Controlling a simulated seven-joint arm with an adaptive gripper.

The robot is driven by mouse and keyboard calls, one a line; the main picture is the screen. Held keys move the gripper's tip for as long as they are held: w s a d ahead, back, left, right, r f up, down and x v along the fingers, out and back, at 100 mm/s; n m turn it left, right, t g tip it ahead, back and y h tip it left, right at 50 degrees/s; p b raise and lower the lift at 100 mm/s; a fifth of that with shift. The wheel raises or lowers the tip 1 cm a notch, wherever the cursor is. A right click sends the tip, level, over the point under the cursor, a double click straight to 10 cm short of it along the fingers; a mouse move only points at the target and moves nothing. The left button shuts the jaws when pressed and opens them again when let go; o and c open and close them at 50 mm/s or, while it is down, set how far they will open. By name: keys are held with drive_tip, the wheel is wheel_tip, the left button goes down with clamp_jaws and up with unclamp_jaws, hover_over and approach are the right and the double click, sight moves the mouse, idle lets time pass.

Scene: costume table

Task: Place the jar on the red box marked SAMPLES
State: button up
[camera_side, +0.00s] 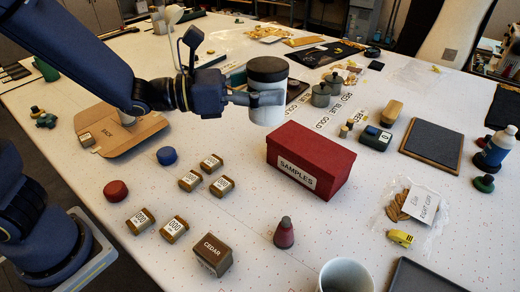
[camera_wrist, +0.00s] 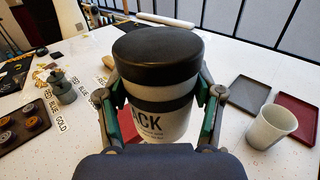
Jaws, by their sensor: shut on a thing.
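The jar (camera_side: 267,92) is white with a wide black lid, and dark lettering ending in "ACK" shows on it in the wrist view (camera_wrist: 160,121). My gripper (camera_side: 262,97) is shut around the jar's sides and holds it upright in the air. In the wrist view my gripper's fingers (camera_wrist: 160,112) press on it from left and right. The red box marked SAMPLES (camera_side: 318,160) stands on the table, lid closed and top bare. In the side view the jar appears above the box's back left corner, apart from it. The jar hides most of the box in the wrist view.
A white cup (camera_side: 346,276) and a dark red cone-shaped piece (camera_side: 284,233) stand in front of the box. Small labelled brown blocks (camera_side: 190,181) lie to its left. A dark slate board (camera_side: 433,143) is at right.

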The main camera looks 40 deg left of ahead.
drive_tip(key=w+d+f, duration=0.1)
drive_tip(key=w+f, duration=0.2)
drive_tip(key=w, duration=0.1)
drive_tip(key=w+d+f, duration=0.2)
drive_tip(key=w+f, duration=0.1)
drive_tip(key=w, duration=0.1)
drive_tip(key=w+d+f, duration=0.1)
drive_tip(key=w+f, duration=0.2)
drive_tip(key=w, duration=0.1)
drive_tip(key=shift+d+f, duration=0.1)
drive_tip(key=shift+d, duration=0.1)
drive_tip(key=shift+w+f, duration=0.15)
drive_tip(key=shift+f, duration=1.55)
drive_tip(key=o, duration=1.4)
drive_tip(key=shift+f, duration=0.15)
